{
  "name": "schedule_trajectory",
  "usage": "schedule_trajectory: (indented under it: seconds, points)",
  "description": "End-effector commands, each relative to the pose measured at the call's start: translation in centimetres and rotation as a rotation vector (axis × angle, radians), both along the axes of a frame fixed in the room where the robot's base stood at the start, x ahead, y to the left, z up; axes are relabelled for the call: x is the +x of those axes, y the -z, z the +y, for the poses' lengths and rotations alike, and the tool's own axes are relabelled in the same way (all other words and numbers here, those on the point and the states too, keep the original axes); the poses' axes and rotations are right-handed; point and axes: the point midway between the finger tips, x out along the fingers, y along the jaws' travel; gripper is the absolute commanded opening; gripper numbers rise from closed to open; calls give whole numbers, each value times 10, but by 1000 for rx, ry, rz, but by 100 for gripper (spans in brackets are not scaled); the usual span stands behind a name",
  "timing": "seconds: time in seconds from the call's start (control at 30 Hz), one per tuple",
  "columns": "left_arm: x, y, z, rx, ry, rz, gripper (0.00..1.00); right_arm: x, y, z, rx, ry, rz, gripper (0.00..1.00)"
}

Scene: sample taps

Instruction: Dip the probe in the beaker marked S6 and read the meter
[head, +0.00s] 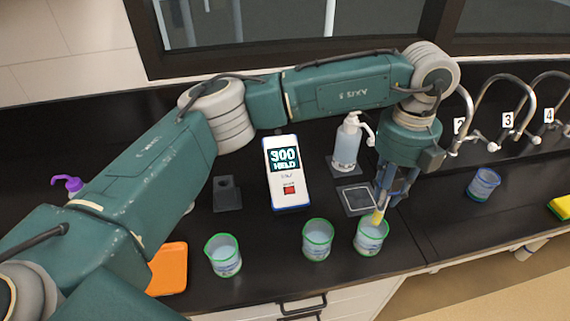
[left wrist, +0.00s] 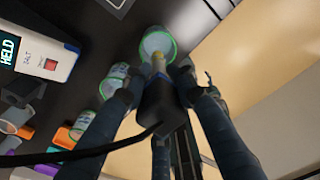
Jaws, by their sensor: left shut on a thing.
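My left gripper (head: 384,200) is shut on the probe (head: 378,217), which has a black body and a yellow lower part and points down. The yellow end is at the mouth of the rightmost green-rimmed beaker (head: 371,238); its tip depth is unclear. The left wrist view shows the probe (left wrist: 158,64) lined up with that beaker (left wrist: 157,42). Two more green-rimmed beakers stand left of it, a middle one (head: 318,241) and a left one (head: 224,256). Their labels are too small to read. The white meter (head: 284,187) shows "300" and "HELD". My right gripper is out of view.
A dark holder (head: 228,196) stands empty left of the meter. A pump bottle (head: 346,145) and a square pad (head: 357,200) are behind the rightmost beaker. A bluish beaker (head: 483,184) stands near numbered taps (head: 508,120). An orange item (head: 168,268) lies at left.

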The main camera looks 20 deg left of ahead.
Motion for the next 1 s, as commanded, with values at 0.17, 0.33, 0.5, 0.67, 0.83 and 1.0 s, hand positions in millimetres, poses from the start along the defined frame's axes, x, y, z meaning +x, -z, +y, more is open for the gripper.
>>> schedule_trajectory:
  seconds: [0.17,0.33,0.5,0.67,0.83,1.0]
  points:
    - [0,-1,0,-1,0,0,0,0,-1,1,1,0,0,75]
    - [0,-12,0,-1,0,0,0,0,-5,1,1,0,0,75]
    - [0,-28,0,-1,0,-1,0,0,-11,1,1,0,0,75]
    - [0,-30,0,0,0,0,0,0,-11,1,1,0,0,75]
    - [0,-30,0,0,0,0,0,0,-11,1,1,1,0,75]
    - [0,-30,0,0,0,0,0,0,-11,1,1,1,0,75]
